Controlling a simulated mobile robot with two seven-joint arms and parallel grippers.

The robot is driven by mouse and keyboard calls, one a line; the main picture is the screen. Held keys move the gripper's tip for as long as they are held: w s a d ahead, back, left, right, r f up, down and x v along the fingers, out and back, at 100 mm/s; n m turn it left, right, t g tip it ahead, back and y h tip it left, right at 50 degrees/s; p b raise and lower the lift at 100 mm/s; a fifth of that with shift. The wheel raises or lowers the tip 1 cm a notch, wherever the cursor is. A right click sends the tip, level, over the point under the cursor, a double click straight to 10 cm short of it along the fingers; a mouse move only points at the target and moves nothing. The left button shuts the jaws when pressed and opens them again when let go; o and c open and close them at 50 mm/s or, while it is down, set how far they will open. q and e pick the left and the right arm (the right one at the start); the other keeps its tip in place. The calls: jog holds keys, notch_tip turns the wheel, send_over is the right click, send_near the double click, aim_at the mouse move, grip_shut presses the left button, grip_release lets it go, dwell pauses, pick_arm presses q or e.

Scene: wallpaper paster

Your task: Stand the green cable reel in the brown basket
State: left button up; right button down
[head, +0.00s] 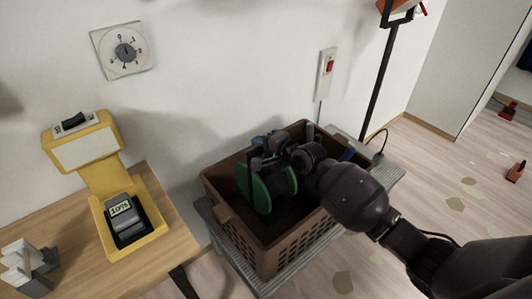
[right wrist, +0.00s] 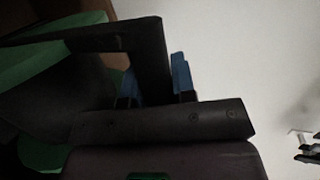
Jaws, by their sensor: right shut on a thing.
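The green cable reel (head: 259,193) is inside the brown basket (head: 285,252) in the head view, with its round green flanges upright. My right gripper (head: 262,152) is shut on the top of the reel, its arm reaching in from the right over the basket's rim. Whether the reel touches the basket floor is hidden. My left gripper is not in view.
The basket stands on a grey ribbed stand (head: 392,172). A wooden table (head: 165,215) at left holds a yellow device (head: 100,170). A black pole (head: 382,75) stands behind at right.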

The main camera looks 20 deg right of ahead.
aim_at(261, 172)
notch_tip(261, 172, down, 10)
jog(key=b, duration=0.3)
jog(key=shift+w+r, duration=0.1)
jog(key=shift+r, duration=0.1)
jog(key=shift+f, duration=0.5)
notch_tip(261, 172, down, 5)
jog(key=shift+b, duration=1.1)
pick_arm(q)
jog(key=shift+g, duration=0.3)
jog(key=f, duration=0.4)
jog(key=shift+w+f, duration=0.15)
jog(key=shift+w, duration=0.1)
pick_arm(e)
jog(key=shift+r, duration=0.1)
jog(key=shift+f, duration=0.25)
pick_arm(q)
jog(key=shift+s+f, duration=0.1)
pick_arm(e)
jog(key=c, duration=0.9)
grip_release()
jog(key=shift+f, duration=0.1)
jog(key=shift+c, duration=0.2)
